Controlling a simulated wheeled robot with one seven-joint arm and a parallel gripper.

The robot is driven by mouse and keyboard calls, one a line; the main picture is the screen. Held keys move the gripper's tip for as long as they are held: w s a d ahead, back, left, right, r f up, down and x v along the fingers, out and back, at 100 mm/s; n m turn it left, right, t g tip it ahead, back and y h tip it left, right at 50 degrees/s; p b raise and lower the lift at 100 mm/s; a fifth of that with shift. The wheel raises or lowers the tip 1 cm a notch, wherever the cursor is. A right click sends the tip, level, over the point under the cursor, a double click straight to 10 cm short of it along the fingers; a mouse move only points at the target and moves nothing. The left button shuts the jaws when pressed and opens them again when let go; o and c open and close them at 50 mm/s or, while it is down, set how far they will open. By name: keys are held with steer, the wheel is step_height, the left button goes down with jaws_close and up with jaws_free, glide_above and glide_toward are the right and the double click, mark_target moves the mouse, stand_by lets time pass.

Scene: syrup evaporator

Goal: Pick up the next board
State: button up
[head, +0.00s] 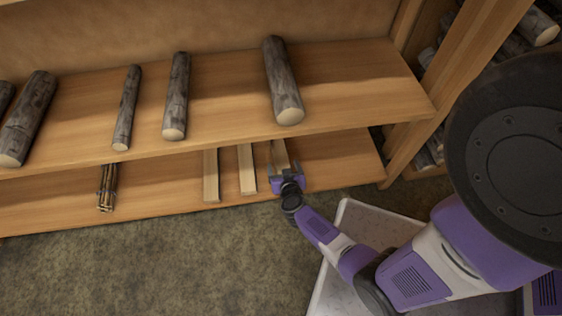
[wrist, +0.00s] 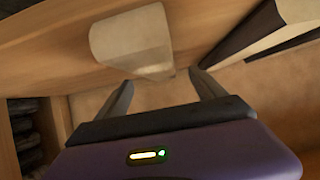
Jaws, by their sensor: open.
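Three pale boards lie on the lower shelf in the head view: a left one (head: 211,176), a middle one (head: 247,170) and a right one (head: 280,154). My gripper (head: 284,168) is open at the front end of the right board, its fingers pointing into the shelf. In the wrist view my gripper (wrist: 160,77) is open and nothing is clamped in it. A pale block (wrist: 132,42), apparently the right board, shows beyond the fingertips, slightly left of centre. The depth between it and the fingers is unclear.
The upper shelf (head: 345,82) overhangs the boards and carries several logs, one (head: 283,82) near above my gripper. A bundle of sticks (head: 107,187) lies left of the boards. A wooden upright (head: 405,150) stands to the right. A pale tray (head: 345,225) is below my arm.

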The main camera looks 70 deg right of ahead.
mark_target(281, 157)
steer(key=b+x, duration=0.4)
steer(key=x, duration=0.2)
steer(key=shift+w+d, duration=0.1)
steer(key=shift+d, duration=0.3)
steer(key=shift+r, duration=0.1)
jaws_close()
